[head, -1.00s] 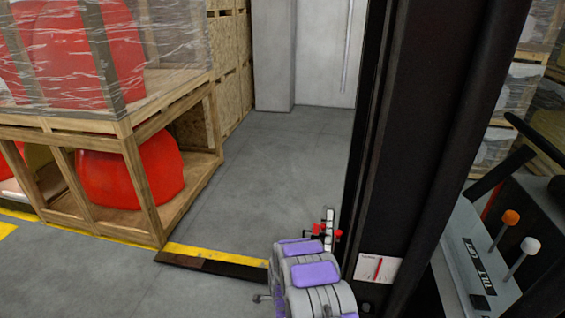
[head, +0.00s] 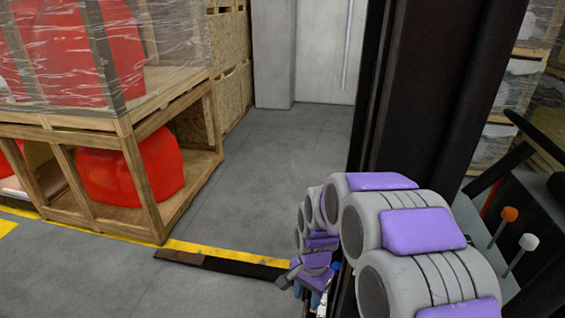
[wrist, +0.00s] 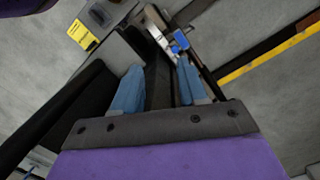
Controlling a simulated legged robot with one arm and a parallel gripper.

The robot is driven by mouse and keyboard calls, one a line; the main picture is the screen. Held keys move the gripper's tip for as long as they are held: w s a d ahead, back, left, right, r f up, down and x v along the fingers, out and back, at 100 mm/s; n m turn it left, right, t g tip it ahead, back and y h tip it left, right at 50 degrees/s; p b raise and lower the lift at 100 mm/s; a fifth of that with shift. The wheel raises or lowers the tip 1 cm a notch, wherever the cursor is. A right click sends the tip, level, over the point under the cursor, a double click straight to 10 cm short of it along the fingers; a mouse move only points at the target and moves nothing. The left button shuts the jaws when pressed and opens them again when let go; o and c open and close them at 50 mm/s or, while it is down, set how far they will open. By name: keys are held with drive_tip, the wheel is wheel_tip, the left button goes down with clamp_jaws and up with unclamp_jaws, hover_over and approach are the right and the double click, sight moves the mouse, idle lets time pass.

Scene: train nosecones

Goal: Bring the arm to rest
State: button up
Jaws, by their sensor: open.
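My arm, grey with purple pads, fills the lower right of the head view, bent in several links. My gripper (wrist: 160,82) shows in the wrist view with its two blue fingers spread apart and a dark surface showing between them. Beyond the fingertips is a metal fitting with blue parts (wrist: 178,42); I cannot tell whether the right finger touches it. In the head view the gripper is low in the picture, near the dark post (head: 425,100), and largely hidden by my arm links.
Wooden crates (head: 135,180) with red nosecones (head: 150,170) stand at left. A yellow-edged dark strip (head: 215,262) lies on the floor. Levers with orange and white knobs (head: 510,214) stand at right. The grey floor (head: 285,150) is open toward the back door.

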drive_tip(key=s+d+r+n, duration=0.2)
drive_tip(key=s+r, duration=0.2)
drive_tip(key=s, duration=0.5)
drive_tip(key=s+d+r+n, duration=0.3)
drive_tip(key=s+r, duration=0.1)
drive_tip(key=s, duration=0.5)
drive_tip(key=s+d+r+n, duration=0.2)
drive_tip(key=s+r, duration=0.3)
drive_tip(key=s, duration=0.4)
drive_tip(key=shift+s+d+n+g+h, duration=0.3)
drive_tip(key=shift+s+d+n+g, duration=0.1)
drive_tip(key=shift+n, duration=0.1)
